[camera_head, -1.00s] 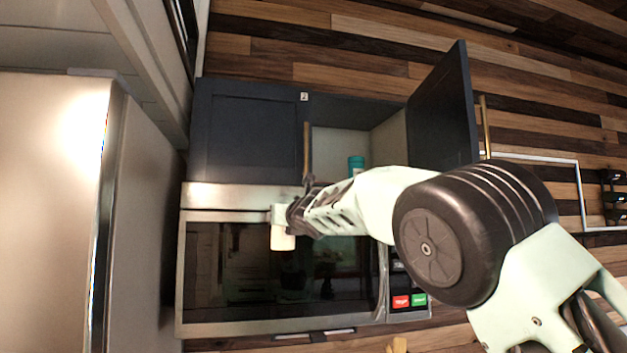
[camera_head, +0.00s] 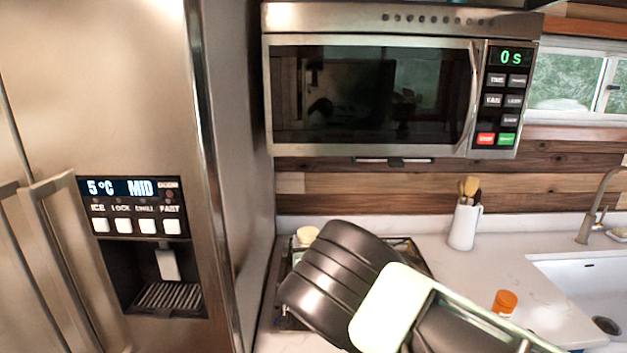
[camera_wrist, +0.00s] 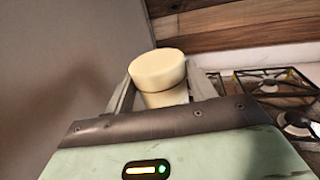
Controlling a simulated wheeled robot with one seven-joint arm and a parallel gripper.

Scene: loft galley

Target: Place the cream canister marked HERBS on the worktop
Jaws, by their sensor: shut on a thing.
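The cream canister (camera_wrist: 158,72) sits between the two fingers of my gripper (camera_wrist: 160,90) in the wrist view. My gripper is shut on it, with its round lid facing the camera. No HERBS marking shows. In the head view a small part of the canister (camera_head: 307,235) shows behind my arm, near the hob's left back corner; my arm hides my gripper. I cannot tell how high the canister is above the surface. The pale worktop (camera_head: 490,262) runs right from the hob.
The black hob (camera_head: 428,262) is partly behind my arm; its grates (camera_wrist: 268,85) show at right in the wrist view. A steel fridge (camera_head: 235,150) stands at left. A microwave (camera_head: 370,95) hangs above. A utensil crock (camera_head: 465,225), an orange-lidded jar (camera_head: 504,302) and a sink (camera_head: 585,280) are at right.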

